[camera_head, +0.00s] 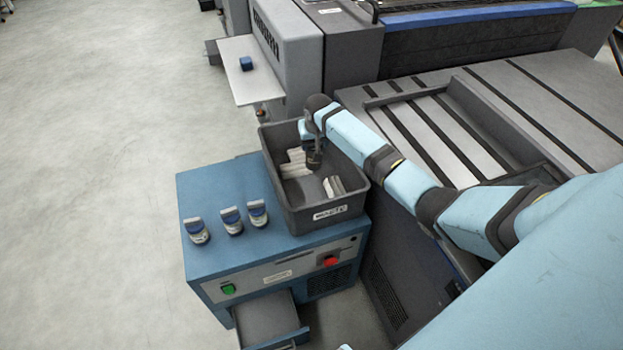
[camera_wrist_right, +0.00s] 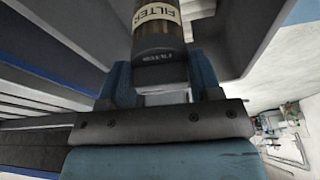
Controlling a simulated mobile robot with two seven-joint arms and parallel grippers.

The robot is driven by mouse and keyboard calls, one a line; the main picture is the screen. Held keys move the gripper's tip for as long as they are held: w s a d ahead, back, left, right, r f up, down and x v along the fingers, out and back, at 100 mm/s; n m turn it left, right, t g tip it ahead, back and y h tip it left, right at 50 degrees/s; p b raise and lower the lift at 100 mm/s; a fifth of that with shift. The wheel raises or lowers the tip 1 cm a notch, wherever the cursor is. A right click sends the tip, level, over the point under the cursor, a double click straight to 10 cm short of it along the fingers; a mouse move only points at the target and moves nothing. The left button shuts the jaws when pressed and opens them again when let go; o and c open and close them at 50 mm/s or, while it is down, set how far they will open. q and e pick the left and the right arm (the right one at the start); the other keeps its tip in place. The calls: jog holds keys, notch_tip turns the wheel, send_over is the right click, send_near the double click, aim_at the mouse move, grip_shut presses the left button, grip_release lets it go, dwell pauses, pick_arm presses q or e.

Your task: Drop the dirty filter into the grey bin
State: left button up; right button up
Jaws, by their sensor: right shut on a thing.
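The grey bin (camera_head: 340,215), an open box with a "WASTE" label, stands on a blue cabinet. My right gripper (camera_head: 314,160) points down inside the outline of the bin's opening. In the right wrist view the right gripper (camera_wrist_right: 163,80) is shut on the dirty filter (camera_wrist_right: 158,40), a dark cylinder with a cream "FILTER" band, one finger on each side. In the head view the filter is hard to make out at the gripper. Pale pieces (camera_head: 296,164) lie in the bin. My left gripper is not in view.
Three small grey-and-blue items (camera_head: 231,220) stand in a row on the blue cabinet (camera_head: 220,185), left of the bin. An open drawer (camera_head: 268,318) sticks out at the cabinet's front. A large machine with a slotted bed (camera_head: 590,100) is at the right. The floor at left is clear.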

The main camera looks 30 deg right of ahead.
jog(key=shift+r, duration=0.1)
jog(key=o, duration=1.1)
jog(key=shift+c, duration=0.2)
jog(key=shift+o, duration=1.3)
jog(key=p+v, duration=0.1)
jog(key=v, duration=1.2)
jog(key=shift+s+r, duration=0.2)
jog(key=shift+r, duration=0.15)
jog(key=shift+a, duration=0.1)
